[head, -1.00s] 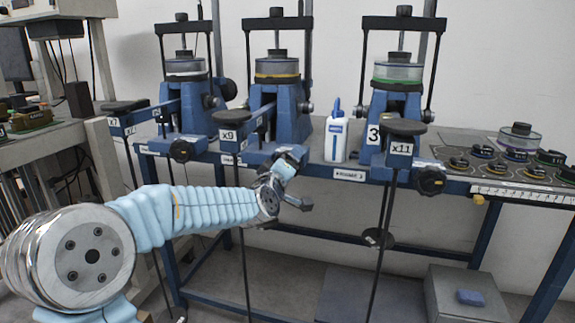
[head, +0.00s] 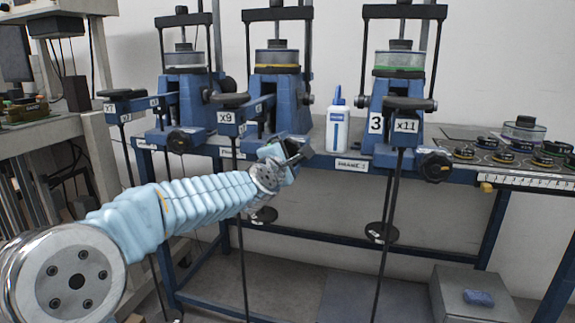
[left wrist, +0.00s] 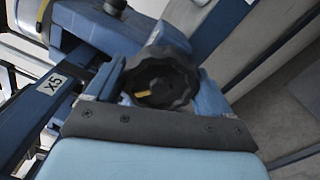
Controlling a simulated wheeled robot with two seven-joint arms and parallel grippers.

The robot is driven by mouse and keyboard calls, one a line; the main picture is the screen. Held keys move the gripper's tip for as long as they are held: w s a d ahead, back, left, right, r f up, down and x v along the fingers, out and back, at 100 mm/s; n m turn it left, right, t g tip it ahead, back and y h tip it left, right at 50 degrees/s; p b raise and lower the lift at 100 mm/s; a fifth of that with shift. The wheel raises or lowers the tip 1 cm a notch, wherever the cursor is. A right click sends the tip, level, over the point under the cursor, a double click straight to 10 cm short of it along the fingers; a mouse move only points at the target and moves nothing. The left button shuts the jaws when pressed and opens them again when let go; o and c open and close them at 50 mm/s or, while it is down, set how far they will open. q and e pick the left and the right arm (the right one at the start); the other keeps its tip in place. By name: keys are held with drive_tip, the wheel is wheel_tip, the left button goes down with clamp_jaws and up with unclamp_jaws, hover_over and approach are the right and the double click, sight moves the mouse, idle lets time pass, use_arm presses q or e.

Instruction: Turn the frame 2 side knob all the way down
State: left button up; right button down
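Frame 2 (head: 278,95) is the middle blue lever frame, with a yellow-banded pot and an x9 tag. The left wrist view shows a black scalloped knob (left wrist: 163,78) with a yellow mark, on a blue housing close ahead of my gripper. The dark edge and pale blue body of my gripper fill the bottom of that view. My right gripper is not in view.
Frame 1's knob (head: 179,141) is to the left and frame 3's knob (head: 435,167) to the right. A white bottle (head: 337,125) stands between frames 2 and 3. Rods and discs hang below the bench. A grey box (head: 470,295) sits on the floor.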

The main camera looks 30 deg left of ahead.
use_arm(q)
drive_tip(key=shift+o, duration=1)
drive_tip(key=shift+w, duration=0.1)
drive_tip(key=shift+s+f, duration=0.1)
drive_tip(key=shift+s, duration=0.15)
drive_tip(key=b+v, duration=0.2)
drive_tip(key=v, duration=0.3)
drive_tip(key=shift+s+d, duration=0.1)
drive_tip(key=shift+s, duration=0.25)
